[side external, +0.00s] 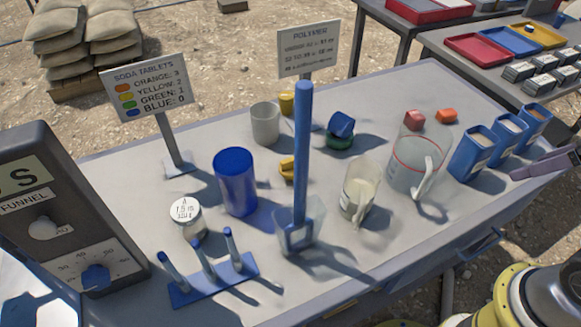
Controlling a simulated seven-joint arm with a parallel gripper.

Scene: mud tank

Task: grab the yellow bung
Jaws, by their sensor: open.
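A small yellow tapered piece (287,103), which looks like the bung, stands on the grey table behind the blue upright rod, beside a pale grey cup. A second yellow piece (287,168) lies nearer, partly hidden by the rod; I cannot tell for sure which of the two is the bung. What looks like a flat grey finger of my gripper (540,166) juts in at the right edge, beyond the table's right side. The rest of it is cut off. It is far from both yellow pieces and holds nothing that I can see.
The blue rod (302,150) rises from a clear square holder. Around it stand a blue cylinder (236,182), the pale cup (265,124), a beaker (359,190) and a jug (411,172). A sign (307,50) stands behind. Blue bins (475,152) line the right side.

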